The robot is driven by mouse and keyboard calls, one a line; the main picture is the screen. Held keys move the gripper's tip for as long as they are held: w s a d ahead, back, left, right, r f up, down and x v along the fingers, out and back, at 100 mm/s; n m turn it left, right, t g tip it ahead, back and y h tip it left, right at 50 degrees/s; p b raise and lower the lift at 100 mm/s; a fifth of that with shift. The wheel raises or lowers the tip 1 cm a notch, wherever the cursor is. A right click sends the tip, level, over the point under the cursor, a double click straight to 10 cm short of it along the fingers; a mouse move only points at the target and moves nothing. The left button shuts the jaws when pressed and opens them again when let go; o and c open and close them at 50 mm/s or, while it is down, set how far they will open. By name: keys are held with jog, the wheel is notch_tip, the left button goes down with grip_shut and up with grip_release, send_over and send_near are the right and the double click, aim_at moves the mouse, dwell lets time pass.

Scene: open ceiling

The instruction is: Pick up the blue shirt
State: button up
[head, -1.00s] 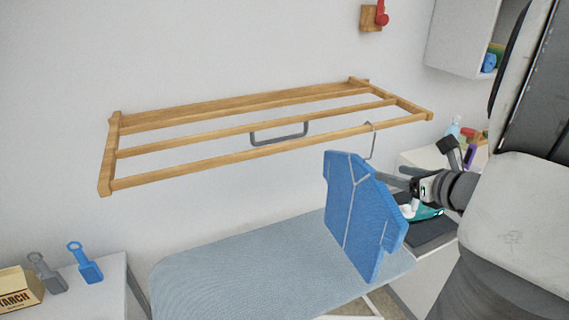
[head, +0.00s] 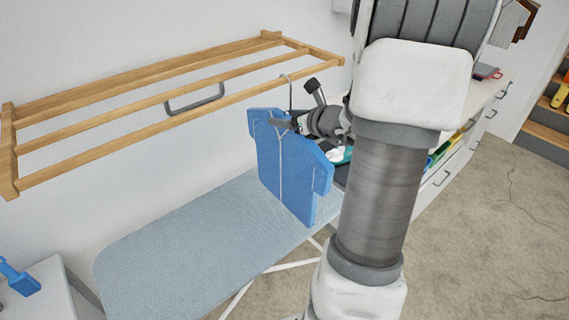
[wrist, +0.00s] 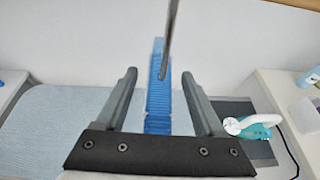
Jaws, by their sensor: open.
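The blue shirt (head: 284,168) hangs upright from a thin metal hook on the front bar of the wooden drying rack (head: 180,98), above the ironing board. In the wrist view the shirt (wrist: 158,95) shows edge-on as a narrow blue strip between my two fingers, with the dark hook rod rising above it. My gripper (head: 285,122) is at the shirt's upper part, near its collar. My gripper (wrist: 160,82) is open, with a gap on each side of the shirt. Whether a finger touches the shirt cannot be told.
The light-blue ironing board (head: 165,245) lies below the shirt. A teal and white iron (wrist: 252,124) rests on a dark mat at the right in the wrist view. A blue brush-like item (head: 18,280) sits on the left cabinet. Open floor lies at the right.

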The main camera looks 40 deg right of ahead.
grip_shut()
dwell(1.4)
